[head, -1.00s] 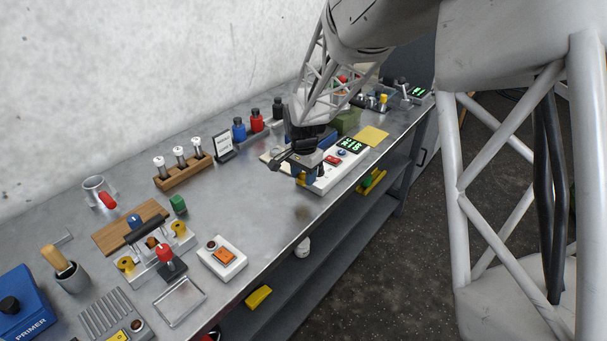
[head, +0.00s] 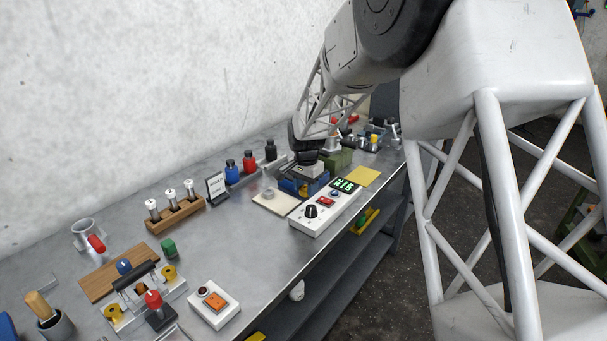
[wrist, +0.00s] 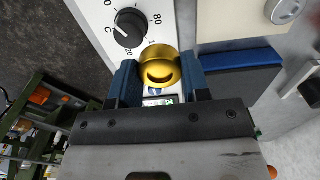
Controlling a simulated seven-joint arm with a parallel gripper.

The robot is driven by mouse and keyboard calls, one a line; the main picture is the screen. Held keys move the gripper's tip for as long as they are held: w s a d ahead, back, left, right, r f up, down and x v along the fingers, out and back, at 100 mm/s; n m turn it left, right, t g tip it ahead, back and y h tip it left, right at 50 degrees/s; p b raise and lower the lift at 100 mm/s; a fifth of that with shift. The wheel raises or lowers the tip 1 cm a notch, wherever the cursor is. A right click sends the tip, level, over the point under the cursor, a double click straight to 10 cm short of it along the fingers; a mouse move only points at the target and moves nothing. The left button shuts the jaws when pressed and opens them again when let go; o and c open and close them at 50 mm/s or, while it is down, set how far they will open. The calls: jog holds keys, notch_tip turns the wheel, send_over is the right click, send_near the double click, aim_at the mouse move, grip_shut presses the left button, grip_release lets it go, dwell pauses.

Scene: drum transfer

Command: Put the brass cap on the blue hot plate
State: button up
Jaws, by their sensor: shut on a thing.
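My gripper (wrist: 160,78) is shut on the brass cap (wrist: 160,66), which sits between its two blue fingers in the wrist view. The blue hot plate (wrist: 242,88) shows in the wrist view just right of the fingers, with a dark top and a bright blue edge. The cap is beside the plate in that picture, and its height above the bench cannot be told. In the head view my gripper (head: 308,182) is low behind the white control box, with the blue plate (head: 289,187) partly hidden under it.
The white control box (head: 311,214) with a black dial and green display stands close in front of the gripper. A cream mat (head: 274,203) lies left of it. Red, blue and black bottles (head: 249,163) stand behind. A yellow sheet (head: 363,177) lies right.

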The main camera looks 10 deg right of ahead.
jog(key=shift+w+d+r, duration=0.2)
jog(key=shift+w+d, duration=0.05)
jog(key=shift+w, duration=0.25)
jog(key=shift+w+d+r, duration=0.2)
jog(key=shift+w+d, duration=0.05)
jog(key=shift+w, duration=0.2)
jog(key=shift+w+a+f, duration=0.2)
jog(key=shift+w+f, duration=0.05)
jog(key=shift+w, duration=2.4)
jog(key=shift+w+a+f, duration=0.15)
jog(key=shift+w+f, duration=0.1)
jog(key=shift+w, duration=2.45)
jog(key=shift+w+a+f, duration=0.2)
jog(key=shift+w+f, duration=0.05)
jog(key=shift+w, duration=2.4)
jog(key=shift+f, duration=0.1)
jog(key=shift+f, duration=1.65)
jog(key=shift+f, duration=0.15)
